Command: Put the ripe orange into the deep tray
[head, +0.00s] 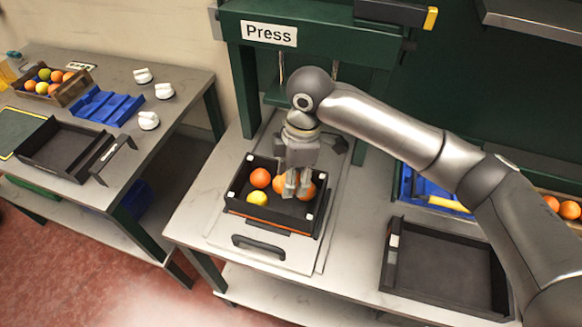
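A black crate (245,209) under the press holds several fruits. An orange one (260,178) lies at its back left, a yellow one (257,198) at the front left, and more orange ones (309,191) at the right, partly hidden by my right gripper (296,190). That gripper points down into the crate with its fingers among the right-hand oranges. I cannot tell whether it grips one. A black, empty tray (445,265) sits on the right of this bench. Another dark tray (65,150) lies on the left table. Which is the deep one is unclear. My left gripper is out of view.
The green press (310,55) rises behind the crate. The left table holds a crate of mixed fruit (48,86), a blue tray (105,107) and several white objects (149,120). At the right are a blue bin (430,188) and more oranges (569,209), partly behind my arm.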

